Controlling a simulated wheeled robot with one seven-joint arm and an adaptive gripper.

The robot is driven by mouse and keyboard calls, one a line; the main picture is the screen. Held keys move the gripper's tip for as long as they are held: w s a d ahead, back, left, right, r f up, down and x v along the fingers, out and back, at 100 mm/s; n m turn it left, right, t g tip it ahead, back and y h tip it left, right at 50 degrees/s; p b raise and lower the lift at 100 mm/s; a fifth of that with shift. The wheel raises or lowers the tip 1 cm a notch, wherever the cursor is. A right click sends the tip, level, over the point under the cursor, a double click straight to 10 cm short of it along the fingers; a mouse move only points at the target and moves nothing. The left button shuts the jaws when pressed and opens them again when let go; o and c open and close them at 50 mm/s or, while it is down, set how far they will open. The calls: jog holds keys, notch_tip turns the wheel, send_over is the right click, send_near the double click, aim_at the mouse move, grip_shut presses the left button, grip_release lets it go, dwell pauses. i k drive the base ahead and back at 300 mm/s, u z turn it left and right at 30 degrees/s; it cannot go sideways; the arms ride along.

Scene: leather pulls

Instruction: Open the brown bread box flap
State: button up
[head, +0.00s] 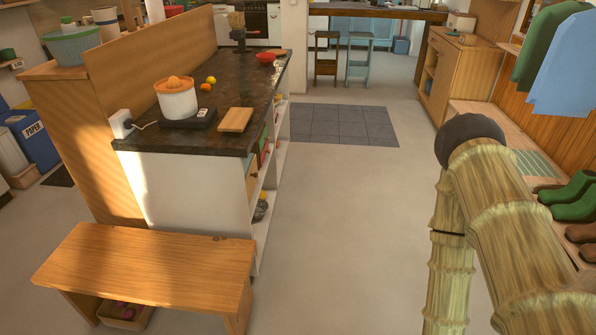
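I cannot make out a brown bread box or its flap for certain in the head view. A small pale box (461,22) stands on the wooden cabinet (462,75) at the far right, but it is too small to tell what it is. My gripper is not in view, so I cannot see its state or where it is relative to any box.
A dark-topped counter (226,85) at left holds a juicer (177,99), a wooden board (236,120) and a red bowl (265,59). A wooden bench (150,262) stands in front. Two stools (327,59) stand at the back. Open floor (345,205) lies in the middle, with a grey mat (343,124). Green boots (572,196) are at right.

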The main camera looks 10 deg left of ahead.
aim_at(251, 177)
jog(key=z, duration=0.1)
jog(key=i, duration=0.85)
jog(key=u, duration=0.7)
